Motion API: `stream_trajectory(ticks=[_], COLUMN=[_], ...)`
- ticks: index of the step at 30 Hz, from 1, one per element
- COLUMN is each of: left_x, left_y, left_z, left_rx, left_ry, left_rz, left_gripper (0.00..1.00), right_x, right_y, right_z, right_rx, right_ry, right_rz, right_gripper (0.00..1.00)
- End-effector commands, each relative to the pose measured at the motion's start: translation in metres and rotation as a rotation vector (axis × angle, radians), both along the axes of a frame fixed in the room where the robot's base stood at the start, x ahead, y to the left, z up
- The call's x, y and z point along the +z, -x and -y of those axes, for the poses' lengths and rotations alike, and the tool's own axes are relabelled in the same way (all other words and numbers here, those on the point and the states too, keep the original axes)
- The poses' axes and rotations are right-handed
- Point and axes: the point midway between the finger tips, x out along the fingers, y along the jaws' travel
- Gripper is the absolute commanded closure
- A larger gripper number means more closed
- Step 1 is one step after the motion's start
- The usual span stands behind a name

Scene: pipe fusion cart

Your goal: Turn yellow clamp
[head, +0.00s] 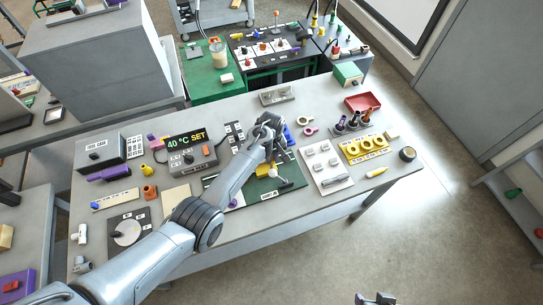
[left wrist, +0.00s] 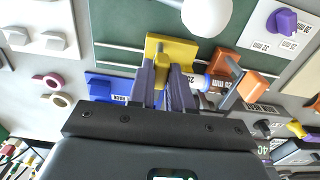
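The yellow clamp (left wrist: 182,50) shows in the left wrist view as a yellow block with a smaller yellow part between my gripper fingers. It sits at the edge of a dark green board (left wrist: 120,22). My left gripper (left wrist: 163,72) is right at the clamp, with a finger on either side of the small yellow part. I cannot tell whether the fingers press on it.
Close to the clamp are a blue part (left wrist: 107,86) and an orange block (left wrist: 258,87). A white ball (left wrist: 207,15) stands on the green board. The grey table (head: 300,225) also holds a 40 °C controller (head: 190,152), a red tray (head: 362,103) and yellow rings (head: 364,147).

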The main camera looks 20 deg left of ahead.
Motion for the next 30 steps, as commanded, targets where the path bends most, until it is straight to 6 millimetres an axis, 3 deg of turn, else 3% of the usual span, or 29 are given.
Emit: stream_trajectory(ticks=[1, 3, 17, 30], left_x=[0.000, 0.000, 0.001, 0.001], left_y=[0.000, 0.000, 0.000, 0.000], left_z=[0.000, 0.000, 0.000, -0.001], left_rx=[0.000, 0.000, -0.062, -0.405], left_ry=[0.000, 0.000, -0.001, -0.002], left_rz=[0.000, 0.000, -0.001, -0.001], left_gripper=[0.90, 1.00, 1.00, 1.00], right_x=[0.000, 0.000, 0.004, 0.017], right_y=[0.000, 0.000, 0.000, 0.000], right_z=[0.000, -0.001, -0.002, -0.001], right_rx=[-0.001, -0.002, -0.007, -0.004], right_ry=[-0.001, -0.003, -0.011, -0.005], right_rz=[0.000, 0.000, -0.001, -0.001], right_gripper=[0.43, 0.43, 0.43, 0.43])
